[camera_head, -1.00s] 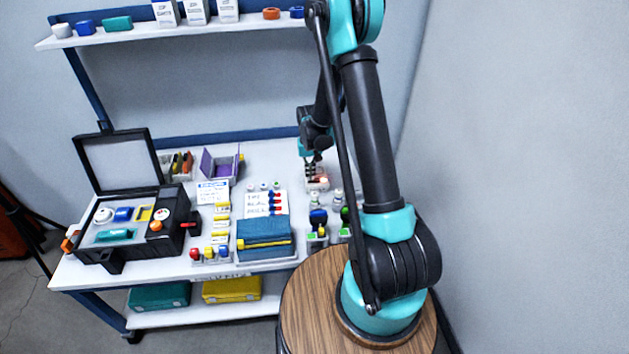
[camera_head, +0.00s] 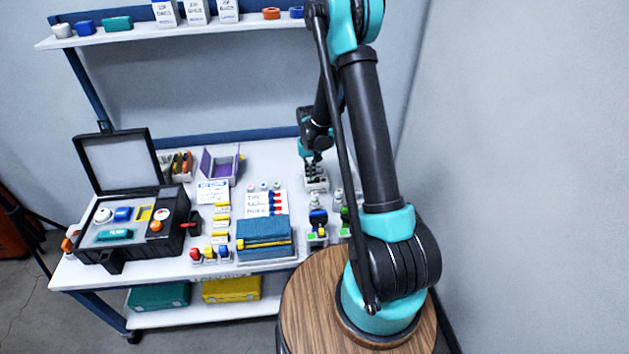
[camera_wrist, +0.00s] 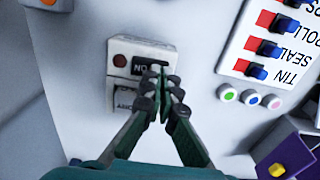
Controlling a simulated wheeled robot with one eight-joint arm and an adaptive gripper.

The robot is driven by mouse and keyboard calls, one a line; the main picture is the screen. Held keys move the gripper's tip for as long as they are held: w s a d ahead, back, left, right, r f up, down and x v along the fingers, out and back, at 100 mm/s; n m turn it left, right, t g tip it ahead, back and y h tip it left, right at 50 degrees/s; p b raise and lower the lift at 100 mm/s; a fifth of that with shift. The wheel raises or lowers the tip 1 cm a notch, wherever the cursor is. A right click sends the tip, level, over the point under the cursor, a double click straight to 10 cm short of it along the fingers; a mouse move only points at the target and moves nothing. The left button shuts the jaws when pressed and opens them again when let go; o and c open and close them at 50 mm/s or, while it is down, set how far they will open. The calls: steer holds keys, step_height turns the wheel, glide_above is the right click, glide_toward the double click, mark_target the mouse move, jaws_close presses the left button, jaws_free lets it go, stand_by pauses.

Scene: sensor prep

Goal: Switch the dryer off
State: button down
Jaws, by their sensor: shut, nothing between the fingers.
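The dryer is a small white box (camera_wrist: 118,84) with a round dark red lamp (camera_wrist: 120,61) and a black switch plate (camera_wrist: 142,66) marked ON, upside down in the wrist view. Lettering ending in "DRY" shows on its lower part, partly hidden by my fingers. My gripper (camera_wrist: 160,72) is shut and empty, its tips at the right part of the switch plate; whether they touch it I cannot tell. In the head view the dryer (camera_head: 318,184) stands at the back right of the bench, with my gripper (camera_head: 313,161) just over it. The lamp looks unlit.
A board with red and blue pegs (camera_wrist: 270,45) and several round coloured caps (camera_wrist: 250,98) lie beside the dryer. A purple box (camera_head: 221,162) is to its left. Small bottles (camera_head: 338,195) stand in front. An open black case (camera_head: 135,225) fills the bench's left.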

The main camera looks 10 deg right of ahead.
steer(key=shift+r, duration=3.15)
steer(key=s+d+r+t, duration=0.1)
steer(key=s+d+r, duration=0.1)
steer(key=s, duration=0.7)
steer(key=s+d+r+t, duration=0.1)
steer(key=s+d+r, duration=0.2)
steer(key=s, duration=0.6)
steer(key=s+d+r+t, duration=0.2)
steer(key=s+r, duration=0.3)
steer(key=s, duration=0.3)
steer(key=shift+s+d, duration=0.4)
steer(key=shift+d, duration=0.05)
